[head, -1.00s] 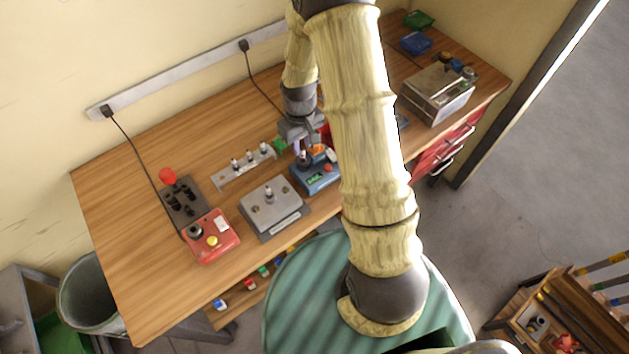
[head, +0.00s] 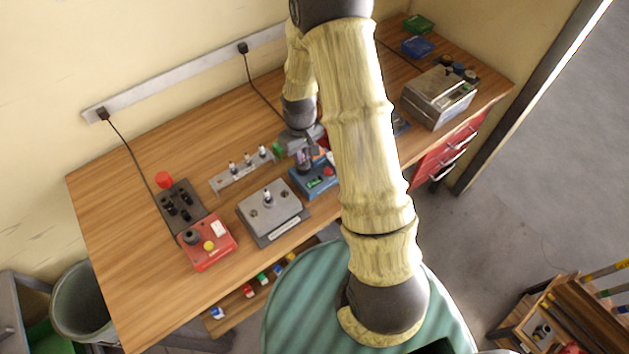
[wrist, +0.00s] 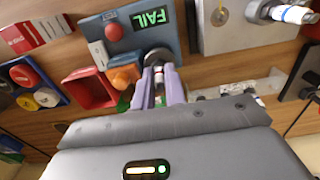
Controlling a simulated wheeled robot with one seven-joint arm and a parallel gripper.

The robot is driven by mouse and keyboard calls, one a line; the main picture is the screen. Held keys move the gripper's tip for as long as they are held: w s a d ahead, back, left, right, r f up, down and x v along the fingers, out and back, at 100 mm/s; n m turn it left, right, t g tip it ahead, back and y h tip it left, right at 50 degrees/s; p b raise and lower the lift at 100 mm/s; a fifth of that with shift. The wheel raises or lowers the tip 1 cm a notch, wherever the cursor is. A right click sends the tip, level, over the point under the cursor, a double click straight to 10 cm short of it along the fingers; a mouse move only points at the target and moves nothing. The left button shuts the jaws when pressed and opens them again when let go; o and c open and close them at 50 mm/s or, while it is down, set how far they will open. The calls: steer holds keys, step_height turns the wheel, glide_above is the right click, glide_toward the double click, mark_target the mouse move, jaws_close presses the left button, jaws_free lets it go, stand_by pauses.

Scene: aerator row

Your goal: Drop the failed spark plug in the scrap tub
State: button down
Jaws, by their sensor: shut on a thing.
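The failed spark plug (wrist: 158,73), with a white body and a reddish band, stands at the round dark socket of the blue tester (wrist: 140,32). The tester's green display reads FAIL. My gripper (wrist: 159,88) is shut on the plug, with one finger on each side. In the head view, my gripper (head: 304,165) is low over the tester (head: 318,182), and the plug is hard to make out. An open red tub (wrist: 90,90), apparently the scrap tub, is beside the tester in the wrist view. It is mostly hidden behind my arm in the head view.
A rail with several plugs (head: 240,171) and a grey plate block (head: 272,216) are left of the tester. A red control box (head: 208,242) is further left. A metal case (head: 438,98) is at the right. A bucket (head: 82,302) stands on the floor.

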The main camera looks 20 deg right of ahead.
steer(key=shift+r+p, duration=1.2)
steer(key=shift+r, duration=0.35)
steer(key=shift+s+f, duration=0.1)
